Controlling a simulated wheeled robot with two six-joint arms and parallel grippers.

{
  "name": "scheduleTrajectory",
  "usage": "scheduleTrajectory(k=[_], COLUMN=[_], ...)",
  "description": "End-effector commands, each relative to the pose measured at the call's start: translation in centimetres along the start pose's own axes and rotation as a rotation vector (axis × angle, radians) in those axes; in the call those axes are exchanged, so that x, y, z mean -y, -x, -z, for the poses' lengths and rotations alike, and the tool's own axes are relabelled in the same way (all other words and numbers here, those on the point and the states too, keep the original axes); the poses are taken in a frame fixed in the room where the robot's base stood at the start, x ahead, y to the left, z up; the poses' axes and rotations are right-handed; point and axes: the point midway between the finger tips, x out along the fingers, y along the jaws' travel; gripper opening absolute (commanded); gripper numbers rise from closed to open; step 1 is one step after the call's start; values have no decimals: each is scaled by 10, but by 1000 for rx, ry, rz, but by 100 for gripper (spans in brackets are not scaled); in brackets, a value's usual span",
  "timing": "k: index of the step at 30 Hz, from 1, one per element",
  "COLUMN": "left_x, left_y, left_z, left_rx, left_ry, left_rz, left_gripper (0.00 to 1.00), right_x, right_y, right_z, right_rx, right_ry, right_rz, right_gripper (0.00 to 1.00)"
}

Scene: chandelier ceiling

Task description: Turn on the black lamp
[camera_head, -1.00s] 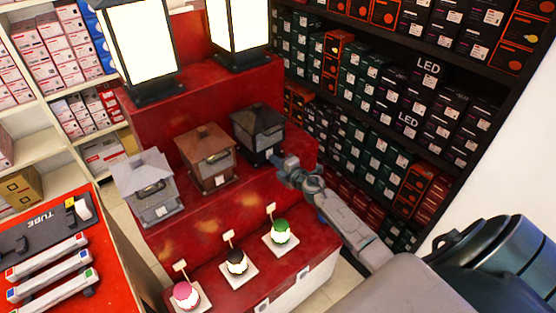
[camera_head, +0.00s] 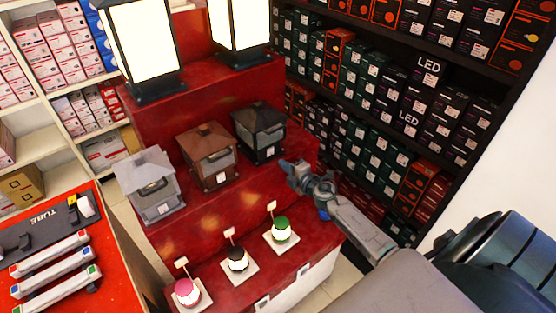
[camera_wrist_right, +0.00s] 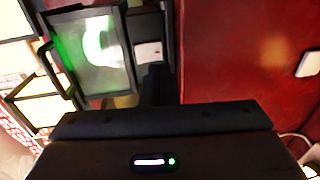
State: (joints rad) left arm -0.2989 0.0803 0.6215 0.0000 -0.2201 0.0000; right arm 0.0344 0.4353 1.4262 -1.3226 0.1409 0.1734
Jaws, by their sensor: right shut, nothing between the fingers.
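The black lamp (camera_head: 260,132) is a lantern with a dark roof and glass sides. It stands upright at the right end of the middle red step, and its glass looks dark in the head view. In the right wrist view a dark-framed glass pane (camera_wrist_right: 95,48), apparently this lamp's, shows a green and white glow that may be a reflection. My right gripper (camera_head: 288,166) is shut and empty, just right of and below the lamp, with a small gap between them. Its dark fingers (camera_wrist_right: 157,84) also show in the right wrist view. My left gripper is out of view.
A brown lantern (camera_head: 207,157) and a grey lantern (camera_head: 152,186) stand left of the black lamp. Small domed items, pink (camera_head: 187,292), black (camera_head: 237,259) and green (camera_head: 282,230), sit on the lower step. Boxed shelves (camera_head: 390,150) rise at right.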

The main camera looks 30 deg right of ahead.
Motion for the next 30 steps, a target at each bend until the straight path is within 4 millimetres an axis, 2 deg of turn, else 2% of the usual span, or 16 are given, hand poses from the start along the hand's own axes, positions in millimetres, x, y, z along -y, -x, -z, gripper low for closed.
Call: scheduleTrajectory(k=[1,6,11,30], left_x=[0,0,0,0], left_y=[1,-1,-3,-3], left_z=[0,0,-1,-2], left_rx=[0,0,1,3], left_ry=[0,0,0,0], left_rz=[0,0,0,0], left_gripper=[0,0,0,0], right_x=[1,1,1,0], right_y=[12,39,54,59], right_z=[0,0,0,0], right_rx=[-2,-2,-1,0], right_ry=[3,2,2,-1], right_rz=[3,1,1,-1], right_gripper=[0,0,0,0])
